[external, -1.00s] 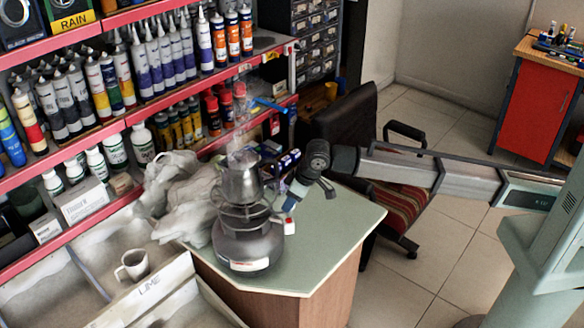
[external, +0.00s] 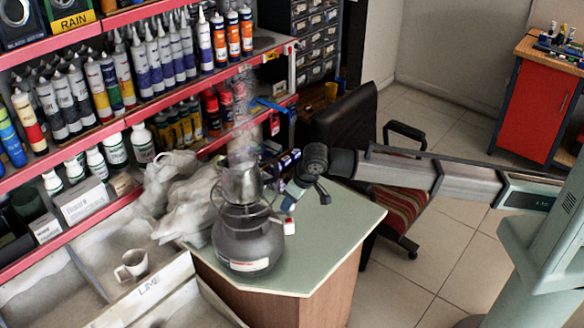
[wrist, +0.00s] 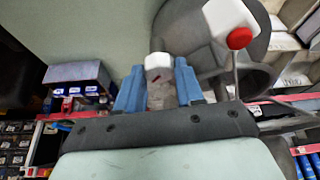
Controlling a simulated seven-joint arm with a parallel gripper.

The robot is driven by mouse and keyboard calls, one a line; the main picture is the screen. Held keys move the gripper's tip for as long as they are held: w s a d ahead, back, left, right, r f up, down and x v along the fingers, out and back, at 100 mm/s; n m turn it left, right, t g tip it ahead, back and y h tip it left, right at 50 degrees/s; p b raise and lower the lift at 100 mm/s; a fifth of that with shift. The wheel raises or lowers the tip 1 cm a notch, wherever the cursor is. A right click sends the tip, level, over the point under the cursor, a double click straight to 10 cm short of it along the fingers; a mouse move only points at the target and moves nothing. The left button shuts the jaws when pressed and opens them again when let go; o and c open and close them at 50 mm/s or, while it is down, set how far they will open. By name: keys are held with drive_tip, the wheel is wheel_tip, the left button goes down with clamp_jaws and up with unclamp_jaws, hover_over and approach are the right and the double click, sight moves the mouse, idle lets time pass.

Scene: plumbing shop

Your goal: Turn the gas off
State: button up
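A grey, round gas bottle (external: 247,245) stands on the green-topped counter, with a metal pot (external: 240,185) above it. Haze rises over the pot. A white block with a red part (external: 289,227) sits at the bottle's right side. A white block with a red knob on a rod also shows in the wrist view (wrist: 238,38). My gripper (external: 289,203) is beside the bottle, just above that part. In the wrist view its blue fingers (wrist: 159,75) stand apart, with a white-capped piece (wrist: 158,62) between them. Whether they touch it is unclear.
Crumpled pale bags (external: 180,195) lie left of the bottle. Red-edged shelves (external: 150,105) with tubes and bottles are behind. A dark chair (external: 345,130) stands behind my arm. The counter's right part (external: 345,215) is clear.

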drive_tip(key=o, duration=0.4)
drive_tip(key=shift+c, duration=0.2)
drive_tip(key=shift+r, duration=0.1)
drive_tip(key=v, duration=1.3)
drive_tip(key=shift+d+r, duration=0.15)
drive_tip(key=shift+r, duration=0.15)
